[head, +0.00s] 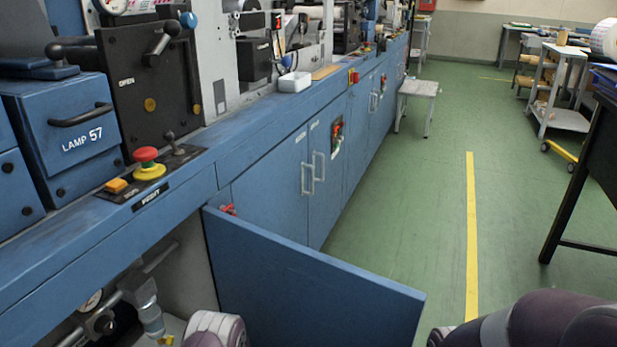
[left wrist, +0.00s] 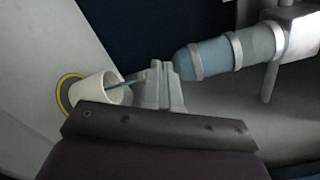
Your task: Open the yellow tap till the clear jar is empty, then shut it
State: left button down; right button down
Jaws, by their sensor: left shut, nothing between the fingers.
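The clear jar (left wrist: 210,58) shows in the left wrist view as a bluish cylinder with grey bands, fixed to a metal fitting. In the head view the jar (head: 151,320) hangs inside the open cabinet at the lower left. I cannot tell its liquid level. My left gripper (left wrist: 160,84) is shut and empty, close to the jar's lower end. The yellow tap is not clear in the wrist view; the gripper may hide it. A small yellow bit (head: 168,340) shows below the jar in the head view. My right gripper is out of view.
A white cup (left wrist: 96,91) stands by a yellow ring (left wrist: 66,92), with a thin blue tube (left wrist: 124,80) reaching over it. The open blue cabinet door (head: 305,280) juts into the aisle.

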pick_arm(q)
jog(key=shift+f, duration=0.2)
jog(key=shift+s+a, duration=0.1)
jog(key=p+v, duration=0.1)
jog(key=v, duration=0.5)
jog(key=shift+s, duration=0.3)
dwell(0.3)
